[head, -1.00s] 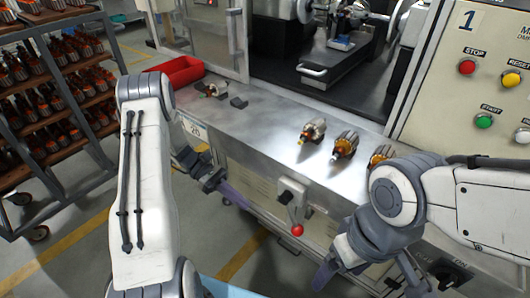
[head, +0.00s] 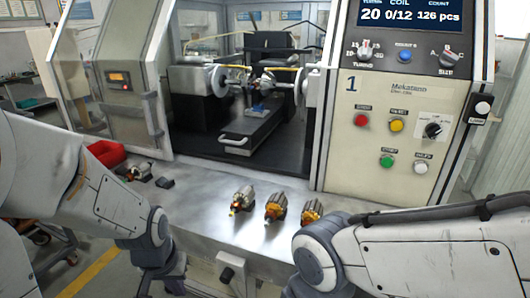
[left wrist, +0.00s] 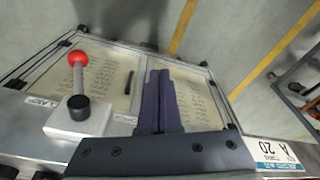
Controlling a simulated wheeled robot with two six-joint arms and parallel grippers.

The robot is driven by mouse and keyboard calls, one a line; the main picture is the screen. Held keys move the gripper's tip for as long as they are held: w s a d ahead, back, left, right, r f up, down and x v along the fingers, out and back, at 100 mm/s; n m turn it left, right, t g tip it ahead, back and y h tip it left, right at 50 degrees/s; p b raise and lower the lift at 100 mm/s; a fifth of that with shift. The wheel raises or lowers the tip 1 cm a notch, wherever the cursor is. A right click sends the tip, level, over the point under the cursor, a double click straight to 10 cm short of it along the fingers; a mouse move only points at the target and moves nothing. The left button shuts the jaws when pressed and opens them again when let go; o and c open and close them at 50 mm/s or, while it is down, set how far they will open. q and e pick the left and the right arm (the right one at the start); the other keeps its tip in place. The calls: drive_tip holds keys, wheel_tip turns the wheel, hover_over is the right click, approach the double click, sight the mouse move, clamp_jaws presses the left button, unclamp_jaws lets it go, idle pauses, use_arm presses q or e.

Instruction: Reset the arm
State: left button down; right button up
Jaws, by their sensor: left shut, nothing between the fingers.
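My left arm comes in from the left in the head view and its gripper hangs low by the table's front edge, mostly cut off by the frame. In the left wrist view my left gripper (left wrist: 160,100) is shut and empty, pointing down past the table front. My right arm comes in from the right; its gripper is below the frame and hidden. Several armatures lie on the metal table: one (head: 243,199) in the middle, one (head: 276,206) beside it, one (head: 312,210) near my right arm, and one (head: 140,170) at the left.
The winding machine (head: 250,140) stands behind the table, with its control panel (head: 400,110) at the right. A red bin (head: 105,153) sits at the table's left end. A red-knobbed lever (left wrist: 77,60) sticks out of the table front near my left gripper.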

use_arm(q)
drive_tip(key=s+d+r+m+g, duration=0.1)
drive_tip(key=s+d+r+m, duration=0.3)
drive_tip(key=s+d, duration=0.3)
drive_tip(key=s+d+r+m+g+h+p, duration=0.1)
drive_tip(key=s+d+r+m, duration=0.3)
drive_tip(key=s+d, duration=0.2)
drive_tip(key=shift+s+d+p, duration=0.3)
drive_tip(key=shift+s+d, duration=0.05)
drive_tip(key=shift+d, duration=0.15)
drive_tip(key=shift+r, duration=0.1)
